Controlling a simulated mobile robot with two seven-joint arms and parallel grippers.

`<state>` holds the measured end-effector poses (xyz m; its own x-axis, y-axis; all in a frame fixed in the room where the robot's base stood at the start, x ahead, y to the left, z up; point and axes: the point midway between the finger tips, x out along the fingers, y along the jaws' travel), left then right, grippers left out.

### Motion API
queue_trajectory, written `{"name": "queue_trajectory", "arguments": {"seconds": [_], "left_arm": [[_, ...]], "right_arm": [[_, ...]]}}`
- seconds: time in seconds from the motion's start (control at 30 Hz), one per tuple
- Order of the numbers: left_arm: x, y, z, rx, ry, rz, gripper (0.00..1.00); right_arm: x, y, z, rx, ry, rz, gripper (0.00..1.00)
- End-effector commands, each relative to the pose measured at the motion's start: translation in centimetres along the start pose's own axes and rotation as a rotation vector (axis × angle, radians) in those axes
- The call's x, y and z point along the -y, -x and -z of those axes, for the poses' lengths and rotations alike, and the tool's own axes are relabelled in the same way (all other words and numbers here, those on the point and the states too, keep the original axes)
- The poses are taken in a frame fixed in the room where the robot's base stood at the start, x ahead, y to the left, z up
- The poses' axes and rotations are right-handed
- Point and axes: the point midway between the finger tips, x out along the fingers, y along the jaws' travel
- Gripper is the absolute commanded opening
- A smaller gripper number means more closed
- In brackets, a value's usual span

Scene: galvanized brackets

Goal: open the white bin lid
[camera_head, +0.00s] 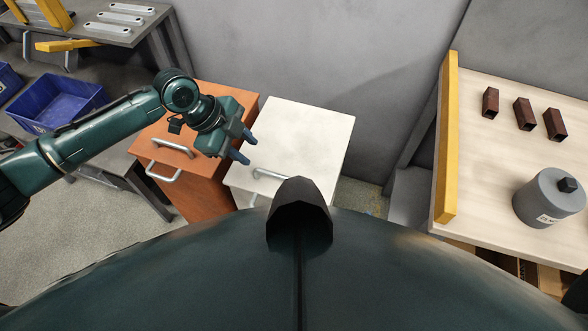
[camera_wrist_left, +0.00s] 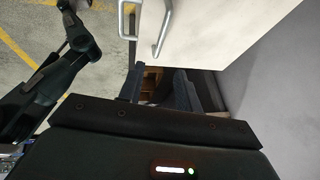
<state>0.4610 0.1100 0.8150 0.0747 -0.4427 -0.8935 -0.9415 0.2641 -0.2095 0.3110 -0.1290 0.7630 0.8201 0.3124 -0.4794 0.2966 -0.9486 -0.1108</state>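The white bin lid (camera_head: 300,140) is a pale flat panel in the middle of the head view and looks closed. Its silver bar handle (camera_head: 270,174) is near the front edge, partly hidden by a dark part of my body. My left gripper (camera_head: 244,147) is at the lid's left edge, fingers apart and empty, away from the handle. In the left wrist view, the pale lid (camera_wrist_left: 215,30) and a silver handle (camera_wrist_left: 162,32) are beyond the spread fingers of my left gripper (camera_wrist_left: 158,88). Contact with the lid cannot be told. My right gripper is not seen.
An orange-brown bin (camera_head: 211,97) with a silver handle stands directly left of the white one. A grey wall (camera_head: 310,45) is behind. A table (camera_head: 490,150) with a yellow edge, brown blocks and a grey canister (camera_head: 545,201) stands right. A blue crate (camera_head: 60,103) is far left.

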Motion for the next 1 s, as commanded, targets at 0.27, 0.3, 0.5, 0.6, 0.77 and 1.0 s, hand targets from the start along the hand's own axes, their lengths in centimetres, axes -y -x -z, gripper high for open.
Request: {"name": "queue_trajectory", "arguments": {"seconds": [0.27, 0.3, 0.5, 0.6, 0.77, 1.0], "left_arm": [[0.1, 0.2, -1.0, 0.020, -0.029, -0.033, 0.34], [0.1, -0.2, -1.0, 0.019, -0.029, -0.033, 0.34], [-0.1, -4.1, -1.0, 0.018, -0.028, -0.034, 0.34], [-0.1, -6.2, -1.1, 0.019, -0.029, -0.033, 0.34], [-0.2, -9.3, -1.1, 0.019, -0.027, -0.032, 0.34], [-0.2, -11.8, -1.2, 0.019, -0.029, -0.031, 0.34]], "right_arm": [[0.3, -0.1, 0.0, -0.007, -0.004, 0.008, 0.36], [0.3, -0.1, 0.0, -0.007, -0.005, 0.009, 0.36], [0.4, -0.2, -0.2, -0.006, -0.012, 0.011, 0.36], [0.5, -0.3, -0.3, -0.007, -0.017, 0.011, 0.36], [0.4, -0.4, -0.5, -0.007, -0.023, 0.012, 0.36], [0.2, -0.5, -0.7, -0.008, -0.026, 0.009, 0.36]]}}
